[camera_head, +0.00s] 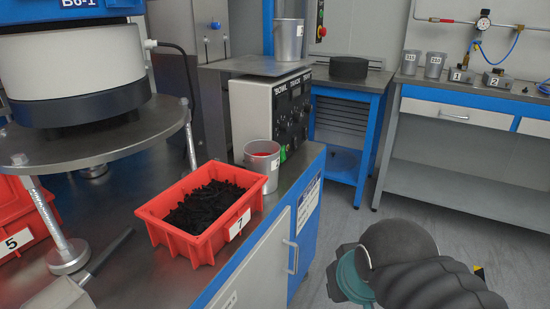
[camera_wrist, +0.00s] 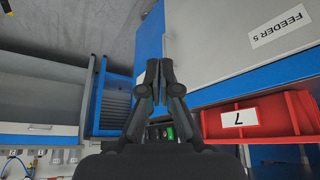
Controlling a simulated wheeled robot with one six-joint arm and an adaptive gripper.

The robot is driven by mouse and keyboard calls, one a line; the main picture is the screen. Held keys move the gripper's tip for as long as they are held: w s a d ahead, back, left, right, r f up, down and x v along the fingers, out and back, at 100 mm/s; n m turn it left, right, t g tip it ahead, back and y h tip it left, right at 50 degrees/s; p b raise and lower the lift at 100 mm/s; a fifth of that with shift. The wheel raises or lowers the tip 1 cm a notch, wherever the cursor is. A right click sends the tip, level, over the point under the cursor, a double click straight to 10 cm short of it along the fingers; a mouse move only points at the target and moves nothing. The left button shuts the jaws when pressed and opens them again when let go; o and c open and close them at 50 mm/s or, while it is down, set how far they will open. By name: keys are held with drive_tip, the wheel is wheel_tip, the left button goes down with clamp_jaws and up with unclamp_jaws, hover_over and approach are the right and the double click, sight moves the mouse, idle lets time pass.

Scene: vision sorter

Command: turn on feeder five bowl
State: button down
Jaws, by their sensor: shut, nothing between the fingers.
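The feeder control box (camera_head: 272,112) stands on the steel bench, with "BOWL" and "TRACK" lettering along its top edge. Its dark front panel (camera_head: 292,114) carries knobs and switches, with a green one (camera_head: 283,154) low down; the switch positions are too small to tell. A white and black bowl unit (camera_head: 75,70) stands on a round plate at left. My gripper (camera_wrist: 159,68) is shut and empty in the wrist view, in front of the cabinet marked "FEEDER 5" (camera_wrist: 283,24). In the head view my arm is at the lower right, apart from the panel; the fingertips are hidden.
A red bin marked 7 (camera_head: 235,224), full of black parts, and a metal cup (camera_head: 262,160) stand near the box. Bin 5 (camera_head: 20,230) is at left. Another cup (camera_head: 289,40) stands on the box's top plate. Open floor lies right of the cabinet.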

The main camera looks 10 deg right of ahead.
drive_tip(key=w+d+r+n+t+b, duration=0.2)
drive_tip(key=w+d+r+n+t, duration=0.25)
drive_tip(key=w, duration=0.55)
drive_tip(key=w+d+r+n+t+b, duration=0.1)
drive_tip(key=w+d+r+n+t, duration=0.4)
drive_tip(key=w, duration=0.6)
drive_tip(key=w+d+r+n+t+b, duration=0.25)
drive_tip(key=w+r, duration=0.35)
drive_tip(key=w, duration=0.4)
drive_tip(key=w+a+f+n+g+y+b, duration=0.1)
drive_tip(key=w+f+n+y, duration=0.25)
drive_tip(key=n+y, duration=0.45)
wheel_tip(320, 180, down, 8)
drive_tip(key=s+n+g+y+b, duration=0.1)
drive_tip(key=s+n+g+y, duration=0.1)
drive_tip(key=n+g+y, duration=0.3)
drive_tip(key=n+g, duration=0.1)
drive_tip(key=n, duration=0.2)
drive_tip(key=shift+s+d+n+g+b, duration=0.2)
drive_tip(key=shift+s+n+g+b, duration=0.1)
drive_tip(key=shift+n+g+b, duration=0.1)
drive_tip(key=shift+r, duration=0.1)
